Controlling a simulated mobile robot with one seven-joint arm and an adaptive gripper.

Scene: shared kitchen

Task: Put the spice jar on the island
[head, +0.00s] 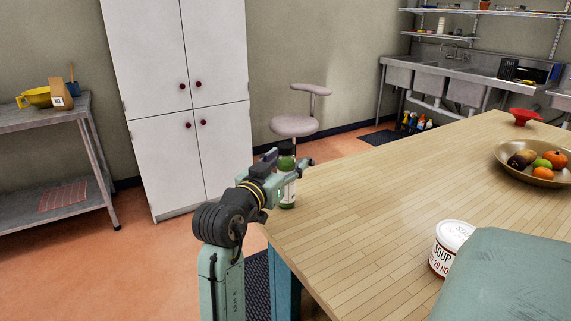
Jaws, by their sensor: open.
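The spice jar (288,192) has a dark lid, a pale label and green contents. It stands upright at the far left edge of the wooden-topped island (375,205). My gripper (296,163) is open at the upper part of the jar, with its fingers reaching to the right around it. Part of the jar is hidden behind the gripper. I cannot tell whether the fingers touch it.
A soup can (449,249) stands at the island's near side. A fruit bowl (513,165) and a red bowl (526,117) are farther right. The middle of the island top is clear. A stool (293,126) and a white cabinet (190,158) stand behind.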

